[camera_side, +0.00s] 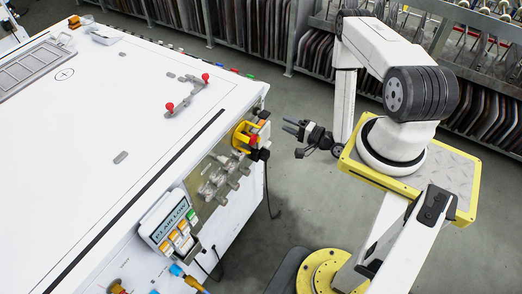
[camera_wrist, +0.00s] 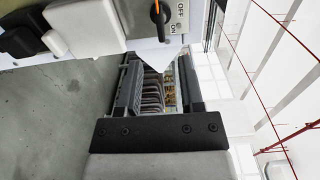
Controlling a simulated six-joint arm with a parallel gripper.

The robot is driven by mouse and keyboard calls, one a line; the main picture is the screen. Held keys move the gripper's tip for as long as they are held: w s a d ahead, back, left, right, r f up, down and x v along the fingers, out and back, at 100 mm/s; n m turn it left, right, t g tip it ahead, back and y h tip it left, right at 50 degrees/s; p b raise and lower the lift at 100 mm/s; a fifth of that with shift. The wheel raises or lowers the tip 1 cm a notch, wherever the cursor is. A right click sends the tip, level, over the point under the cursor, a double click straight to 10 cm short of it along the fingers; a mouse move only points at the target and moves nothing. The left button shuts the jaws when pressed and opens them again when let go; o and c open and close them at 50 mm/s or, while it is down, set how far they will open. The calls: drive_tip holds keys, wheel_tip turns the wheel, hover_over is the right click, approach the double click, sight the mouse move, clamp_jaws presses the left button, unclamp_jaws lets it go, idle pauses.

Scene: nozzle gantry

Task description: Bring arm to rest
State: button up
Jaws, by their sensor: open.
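My gripper (camera_side: 291,127) is in the side view, level with the front of the white machine and to the right of its yellow switch housing (camera_side: 241,136). Its two dark fingers point left towards the machine, with a gap between their tips and the housing. In the wrist view my gripper (camera_wrist: 160,62) shows two dark fingers spread apart, with nothing held between them. My arm is folded, with its elbow raised above the yellow-edged base plate.
The white machine (camera_side: 100,130) fills the left, with a display panel (camera_side: 168,222) on its front. A black cable (camera_side: 268,190) hangs there. An OFF/ON rotary switch (camera_wrist: 160,14) is near my fingers. Racks (camera_side: 240,30) stand behind; grey floor (camera_side: 300,190) lies between.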

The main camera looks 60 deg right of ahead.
drive_tip(key=w+d+r+n+g+h, duration=0.3)
drive_tip(key=w+d+n+g, duration=0.15)
drive_tip(key=w+d, duration=0.3)
drive_tip(key=w+a+r+n+g, duration=0.1)
drive_tip(key=r, duration=0.2)
drive_tip(key=w+a+r+n+g, duration=0.1)
drive_tip(key=w+a+r+g, duration=0.1)
drive_tip(key=r, duration=0.1)
drive_tip(key=w+a+r+n+g, duration=0.1)
drive_tip(key=w+r+n, duration=0.1)
drive_tip(key=r, duration=0.2)
drive_tip(key=shift+w+a+g, duration=0.15)
drive_tip(key=shift+w+g, duration=0.1)
drive_tip(key=s+a+r+n+g+y, duration=0.1)
drive_tip(key=s+a+r+n+g, duration=0.2)
drive_tip(key=a, duration=0.5)
drive_tip(key=s+a+r+n+g+y, duration=0.2)
drive_tip(key=s+a+r+n, duration=0.4)
drive_tip(key=s+a, duration=0.3)
drive_tip(key=shift+s+a+r+g, duration=0.25)
drive_tip(key=shift+s+r+g, duration=0.4)
drive_tip(key=shift+r, duration=0.25)
drive_tip(key=shift+w+n, duration=0.1)
drive_tip(key=shift+n, duration=0.15)
